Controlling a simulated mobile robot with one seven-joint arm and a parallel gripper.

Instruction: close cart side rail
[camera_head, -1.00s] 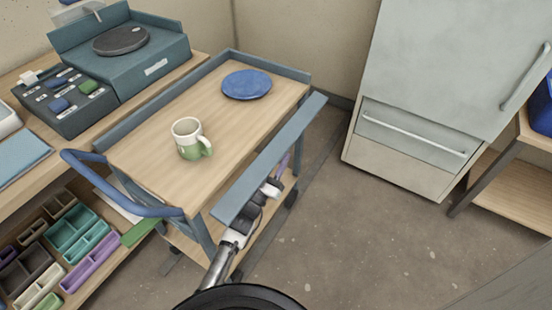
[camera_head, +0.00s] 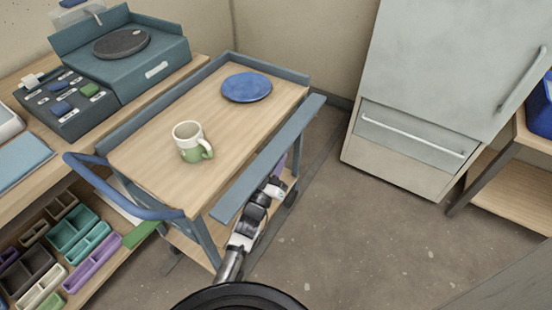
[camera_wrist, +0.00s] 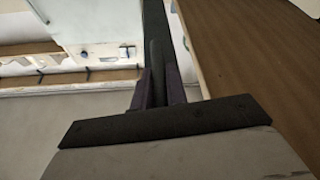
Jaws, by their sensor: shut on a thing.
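The cart (camera_head: 140,172) has a light wood top and blue-grey frame. Its side rail (camera_head: 268,158) is a long flat blue-grey bar along the right side, tilted outward with a narrow gap to the top's edge. My gripper (camera_head: 279,167) is at the outer side of the rail, past its middle, partly hidden beneath it. In the wrist view, the purple fingers (camera_wrist: 158,88) stand close on both sides of the dark rail edge, shut on it. The wood top shows at the right there.
A green and white mug (camera_head: 190,143) and a blue plate (camera_head: 246,87) stand on the cart top. A blue push handle (camera_head: 120,195) is at the near left end. A grey-green fridge-like cabinet (camera_head: 420,100) stands at the right; the floor between is clear.

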